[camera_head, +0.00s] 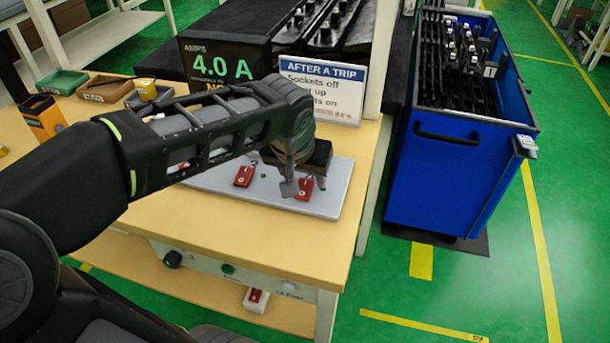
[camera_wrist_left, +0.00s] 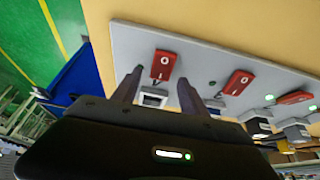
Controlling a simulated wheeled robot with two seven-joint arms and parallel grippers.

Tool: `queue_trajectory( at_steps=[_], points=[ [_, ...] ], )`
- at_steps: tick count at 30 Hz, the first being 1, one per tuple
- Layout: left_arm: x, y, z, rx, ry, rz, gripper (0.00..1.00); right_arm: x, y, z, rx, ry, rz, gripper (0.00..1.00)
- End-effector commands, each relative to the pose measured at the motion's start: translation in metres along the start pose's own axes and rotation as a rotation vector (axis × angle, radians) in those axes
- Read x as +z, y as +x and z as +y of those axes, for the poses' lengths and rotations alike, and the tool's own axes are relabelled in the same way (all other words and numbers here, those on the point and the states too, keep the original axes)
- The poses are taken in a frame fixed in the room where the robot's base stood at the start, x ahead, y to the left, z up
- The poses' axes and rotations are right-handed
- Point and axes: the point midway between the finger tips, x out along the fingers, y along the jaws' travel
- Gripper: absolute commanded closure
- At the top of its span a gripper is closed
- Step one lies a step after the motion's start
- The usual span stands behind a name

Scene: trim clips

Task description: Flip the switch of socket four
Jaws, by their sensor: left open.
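The grey socket board (camera_head: 222,184) lies on the wooden table; its right end is under my left gripper (camera_head: 305,187). A red switch (camera_head: 304,188) sits at that end, and another red switch (camera_head: 243,176) is to its left. In the left wrist view the end switch (camera_wrist_left: 163,66) lies just beyond the gap between my open, empty fingertips (camera_wrist_left: 158,88), which seem apart from it. More red switches, one in the middle (camera_wrist_left: 237,82) and one at the right (camera_wrist_left: 295,97), continue along the board. I cannot read socket numbers. My right gripper is not in view.
A blue cart (camera_head: 455,180) stands right of the table. Small bins (camera_head: 105,88) sit at the back left.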

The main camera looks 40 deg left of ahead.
Motion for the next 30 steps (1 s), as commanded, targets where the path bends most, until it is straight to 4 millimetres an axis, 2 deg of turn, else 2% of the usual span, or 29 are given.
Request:
queue_trajectory(
  at_steps=[9, 12, 16, 30],
  points=[
    [-0.001, -0.052, 0.0, 0.002, -0.001, 0.005, 0.49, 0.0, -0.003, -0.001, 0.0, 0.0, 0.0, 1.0],
    [-0.001, -0.063, 0.0, 0.001, 0.0, 0.003, 0.49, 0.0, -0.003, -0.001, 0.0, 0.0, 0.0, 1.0],
    [0.0, -0.068, 0.0, 0.001, 0.0, 0.002, 0.49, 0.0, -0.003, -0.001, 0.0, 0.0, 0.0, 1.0],
    [0.0, -0.068, 0.0, 0.001, 0.0, 0.001, 0.49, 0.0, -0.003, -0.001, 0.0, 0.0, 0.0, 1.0]
  ],
)
